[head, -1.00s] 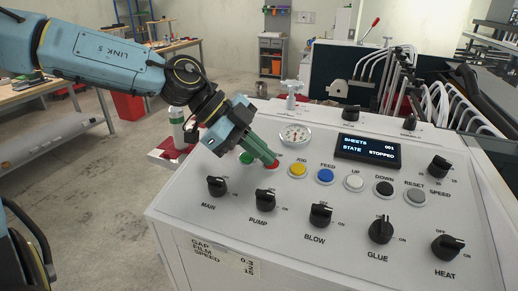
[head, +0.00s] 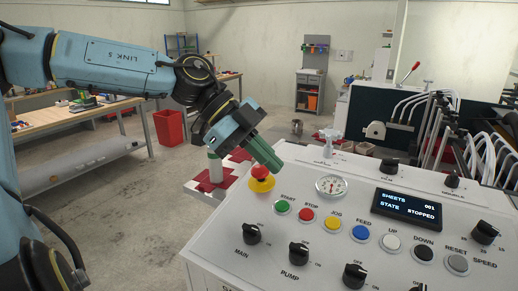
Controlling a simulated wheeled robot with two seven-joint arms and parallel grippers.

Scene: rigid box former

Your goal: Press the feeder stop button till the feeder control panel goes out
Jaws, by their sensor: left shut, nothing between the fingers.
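The red stop button (head: 306,214) sits on the sloped white control panel (head: 330,250), between the green start button (head: 282,207) and the yellow jog button (head: 333,220). The panel's display (head: 407,211) is lit and reads SHEETS 001, STATE STOPPED. My left gripper (head: 277,168), with green fingers, is shut and empty. Its tips are above and behind the stop button, apart from it, close to the red mushroom button on a yellow base (head: 261,182). My right gripper is not in view.
Blue, white, black and grey buttons continue to the right. Open floor lies left of the panel.

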